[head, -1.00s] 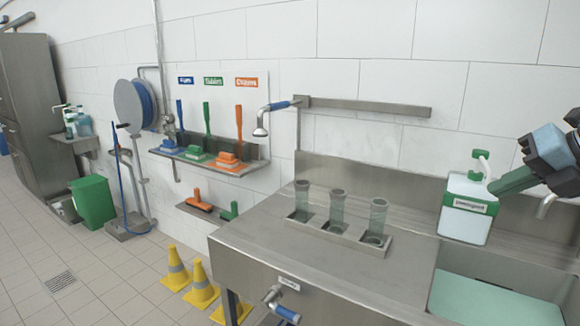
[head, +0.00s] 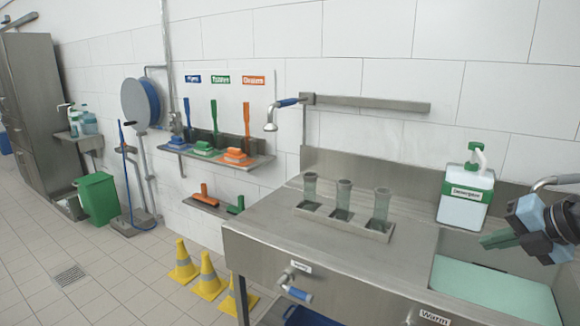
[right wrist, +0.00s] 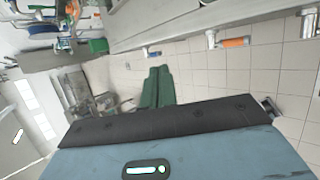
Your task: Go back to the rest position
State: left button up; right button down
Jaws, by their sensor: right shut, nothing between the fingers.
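My right gripper (head: 497,239) is at the right edge of the head view, over the sink and in front of the white detergent bottle (head: 465,196). Its green fingers are shut with nothing between them. They also show in the right wrist view (right wrist: 158,88), closed together over a background of floor and equipment. The bottle with its green pump stands upright behind the sink, apart from the gripper. Three clear greenish cups (head: 343,199) stand upright in a metal holder (head: 375,234) on the steel counter. My left gripper is out of view.
The sink (head: 490,290) with a pale green bottom is at the right. A steel faucet (head: 556,181) reaches in at the right edge. Yellow cones (head: 208,277) stand on the floor left of the counter. A green bin (head: 97,198) and tiled floor lie further left.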

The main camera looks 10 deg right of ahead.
jog(key=s+a+f+m, duration=0.1)
jog(key=s+f+m, duration=0.3)
jog(key=f, duration=0.7)
jog(key=s+a+f+m+h, duration=0.15)
jog(key=s+f+m, duration=0.3)
jog(key=f, duration=0.65)
jog(key=s+a+f+m+y, duration=0.1)
jog(key=s+f+m, duration=0.25)
jog(key=f, duration=0.75)
jog(key=s+a+f+m, duration=0.5)
jog(key=s+a, duration=0.4)
jog(key=a, duration=0.2)
jog(key=s+a+f+m, duration=0.6)
jog(key=s+a, duration=0.3)
jog(key=a, duration=0.2)
jog(key=shift+f+m+h+p, duration=0.3)
jog(key=shift+m+h+p, duration=0.15)
jog(key=shift+m, duration=0.45)
jog(key=shift+d, duration=0.15)
